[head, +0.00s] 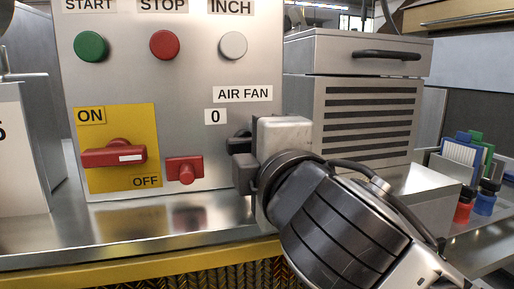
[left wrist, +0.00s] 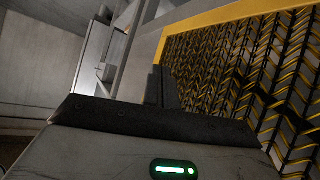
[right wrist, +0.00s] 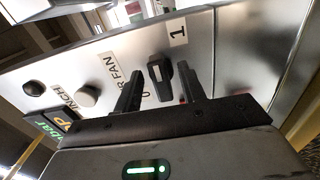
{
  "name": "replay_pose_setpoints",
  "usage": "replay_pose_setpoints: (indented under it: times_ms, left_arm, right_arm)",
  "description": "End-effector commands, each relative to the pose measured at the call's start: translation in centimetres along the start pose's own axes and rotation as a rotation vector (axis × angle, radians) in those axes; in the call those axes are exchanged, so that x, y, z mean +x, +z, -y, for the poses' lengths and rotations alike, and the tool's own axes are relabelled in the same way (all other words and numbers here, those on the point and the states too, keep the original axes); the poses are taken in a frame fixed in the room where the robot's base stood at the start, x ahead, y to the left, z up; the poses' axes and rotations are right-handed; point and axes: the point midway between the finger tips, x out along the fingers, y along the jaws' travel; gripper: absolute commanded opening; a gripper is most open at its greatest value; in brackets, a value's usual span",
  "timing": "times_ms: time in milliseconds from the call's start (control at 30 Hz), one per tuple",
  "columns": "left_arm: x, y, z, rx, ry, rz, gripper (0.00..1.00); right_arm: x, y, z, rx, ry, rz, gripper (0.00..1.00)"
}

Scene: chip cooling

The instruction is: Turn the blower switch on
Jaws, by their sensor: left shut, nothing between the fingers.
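The blower switch is a black rotary knob (right wrist: 160,75) with a small white mark, on the metal panel under the AIR FAN label (head: 242,94). It sits between a 0 label (head: 215,116) and a 1 label (right wrist: 178,32). In the head view my right gripper (head: 242,155) hides most or all of the knob. My right gripper is open in the right wrist view (right wrist: 160,84), with one finger on each side of the knob; I cannot tell whether they touch it. My left gripper (left wrist: 167,84) is shut and empty, low by the yellow-framed mesh (left wrist: 235,60); it is outside the head view.
Left of the knob are a red handle (head: 185,170) and a red ON/OFF lever (head: 113,156) on a yellow plate. Green (head: 91,46), red (head: 165,45) and white (head: 232,45) buttons sit above. A vented metal box (head: 368,115) stands at right. The shelf (head: 130,235) before the panel is clear.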

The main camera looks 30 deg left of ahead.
Motion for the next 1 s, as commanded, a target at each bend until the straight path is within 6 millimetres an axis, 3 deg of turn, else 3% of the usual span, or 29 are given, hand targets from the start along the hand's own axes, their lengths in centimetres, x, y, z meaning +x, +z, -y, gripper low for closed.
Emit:
replay_pose_setpoints:
  times_ms: [367, 800, 1000]
  left_arm:
    - [0.1, 0.2, 0.0, -0.001, 0.001, 0.001, 0.00]
    - [0.4, 0.4, -0.1, -0.015, 0.009, -0.012, 0.00]
    - [0.3, 0.6, -0.2, -0.019, 0.010, -0.008, 0.00]
  right_arm:
    - [-1.1, -0.1, 0.0, -0.002, 0.002, -0.003, 0.40]
    - [-11.0, 0.0, 0.1, -0.003, 0.004, -0.003, 0.40]
    - [-14.4, 0.0, 0.0, -0.001, 0.002, -0.002, 0.40]
